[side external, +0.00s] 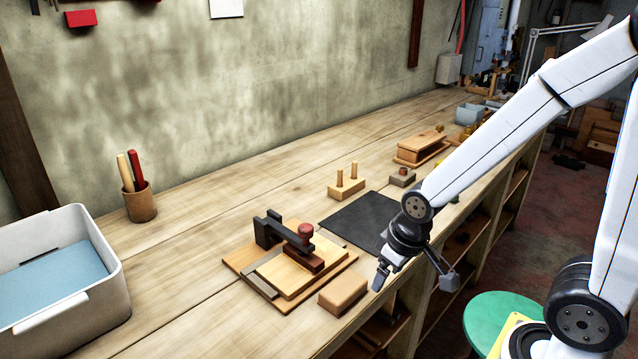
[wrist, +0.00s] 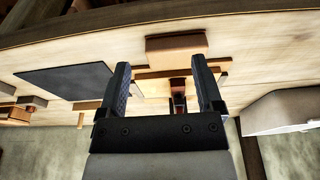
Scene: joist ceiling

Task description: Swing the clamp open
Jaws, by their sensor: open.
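The clamp (side external: 275,229) is a dark arm with a red-brown knob (side external: 306,231), mounted on a light wooden board (side external: 237,263) on the bench. Its arm reaches across the board and the knob end sits over a dark red-brown block (side external: 304,260). My gripper (side external: 413,278) is open and empty, to the right of the clamp near the bench's front edge. In the wrist view my gripper (wrist: 160,75) has its fingers apart, with the clamp (wrist: 179,88) partly visible beyond and between them, apart from the fingers.
A wooden block (side external: 343,294) lies in front of the board. A dark mat (side external: 358,221) and a two-peg block (side external: 346,187) are behind it. A white bin (side external: 105,262) stands left, a cup (side external: 139,205) by the wall. A green stool (side external: 497,314) is off the bench.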

